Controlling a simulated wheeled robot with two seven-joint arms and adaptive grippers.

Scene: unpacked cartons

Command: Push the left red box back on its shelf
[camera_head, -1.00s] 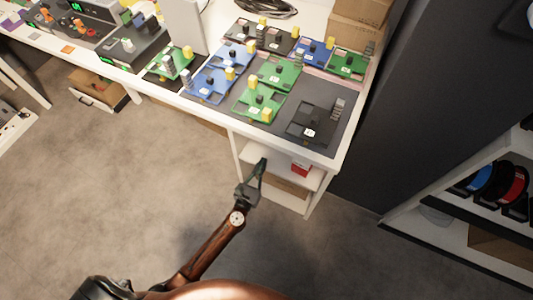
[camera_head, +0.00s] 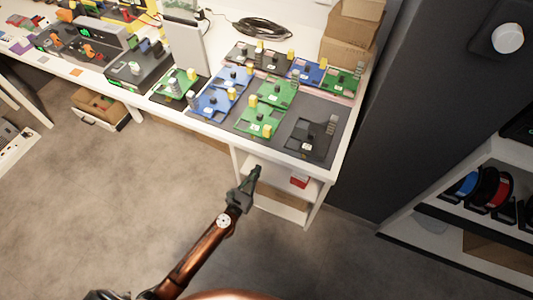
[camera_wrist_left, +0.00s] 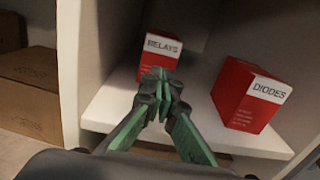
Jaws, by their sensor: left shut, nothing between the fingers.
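The left red box (camera_wrist_left: 161,45), labelled RELAYS, stands upright on a white shelf (camera_wrist_left: 108,106) in the left wrist view. My left gripper (camera_wrist_left: 161,76) is shut and empty, its fingertips in front of this box and hiding part of its lower front. I cannot tell whether they touch it. A second red box (camera_wrist_left: 246,100), labelled DIODES, stands to the right and nearer the shelf's front edge. In the head view my left gripper (camera_head: 257,170) reaches to the shelf under the table, and one red box (camera_head: 299,181) shows to its right. My right gripper is out of view.
A white upright panel (camera_wrist_left: 70,75) borders the shelf on the left, with cardboard boxes (camera_wrist_left: 28,90) beyond it. The tabletop (camera_head: 325,168) above holds circuit boards. A dark cabinet side (camera_head: 410,110) and a spool rack (camera_head: 440,227) stand at right. The floor (camera_head: 110,205) is clear.

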